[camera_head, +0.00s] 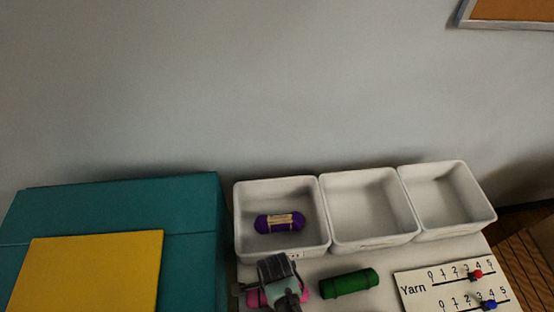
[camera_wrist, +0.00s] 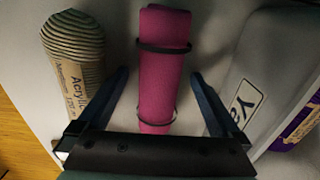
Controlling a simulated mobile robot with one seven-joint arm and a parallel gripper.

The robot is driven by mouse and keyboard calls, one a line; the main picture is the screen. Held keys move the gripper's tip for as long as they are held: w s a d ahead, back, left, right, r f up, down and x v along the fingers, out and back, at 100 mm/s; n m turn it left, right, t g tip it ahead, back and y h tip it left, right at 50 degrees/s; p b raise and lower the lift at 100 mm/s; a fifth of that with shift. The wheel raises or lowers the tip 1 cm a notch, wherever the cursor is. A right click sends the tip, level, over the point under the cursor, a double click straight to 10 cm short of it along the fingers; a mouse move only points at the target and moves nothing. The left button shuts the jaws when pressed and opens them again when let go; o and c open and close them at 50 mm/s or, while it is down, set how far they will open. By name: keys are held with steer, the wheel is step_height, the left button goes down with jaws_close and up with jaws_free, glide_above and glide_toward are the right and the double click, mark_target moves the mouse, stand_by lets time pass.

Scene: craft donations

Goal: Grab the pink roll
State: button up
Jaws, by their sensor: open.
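The pink roll (camera_wrist: 164,65) lies lengthwise between the two fingers of my gripper (camera_wrist: 160,74) in the wrist view, with dark bands around it. The fingers are open, one on each side of the roll, with a visible gap on both sides. In the head view my gripper (camera_head: 277,274) covers most of the pink roll (camera_head: 254,298); only bits of its pink ends show. I cannot tell how high the fingertips are above the table.
A skein with an "Acrylic" label (camera_wrist: 70,40) lies close left in the wrist view. A green roll (camera_head: 348,284) lies right of my gripper. Behind stand white bins (camera_head: 327,225), the left one holding purple yarn (camera_head: 279,222). A Yarn counter board (camera_head: 412,290) and teal box (camera_head: 190,270) flank the area.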

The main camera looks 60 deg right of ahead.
steer(key=shift+c, duration=0.2)
steer(key=c, duration=1.4)
steer(key=shift+c, duration=0.2)
